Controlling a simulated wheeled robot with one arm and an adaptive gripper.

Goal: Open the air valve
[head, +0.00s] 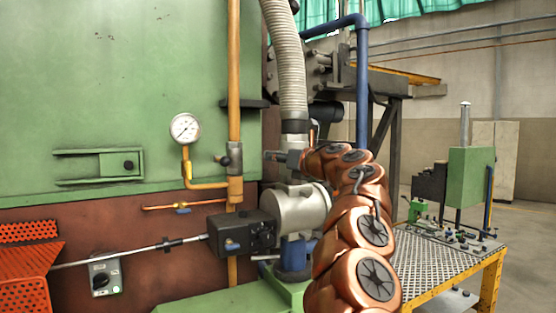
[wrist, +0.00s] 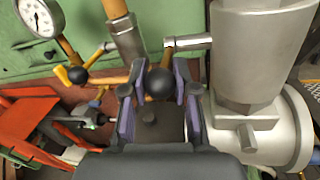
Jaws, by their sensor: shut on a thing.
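The valve lever cannot be made out clearly there.
A grey blower body (head: 299,208) is close below. A yellow-framed workbench (head: 440,262) stands at right.

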